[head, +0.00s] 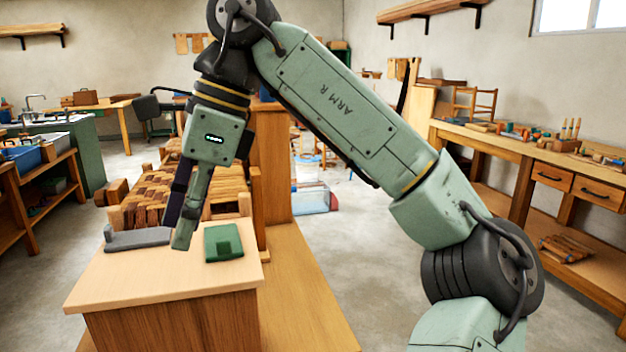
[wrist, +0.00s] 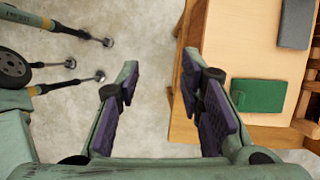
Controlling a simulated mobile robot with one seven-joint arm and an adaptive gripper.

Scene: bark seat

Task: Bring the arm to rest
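My arm, pale green, arches across the head view from the lower right to the upper left. A green block-like object (head: 223,243) lies on the tabletop, right of the fingers in the head view. A grey flat tool-like object (head: 138,239) lies at the left of the tabletop. Both objects are apart from the fingers in the wrist view.
A seat of woven brown strips (head: 190,190) stands behind the table, next to a wooden cabinet (head: 270,165). A long workbench (head: 505,150) with drawers runs along the right wall. Open concrete floor (head: 345,235) lies between. A shelf unit (head: 30,185) is at the left.

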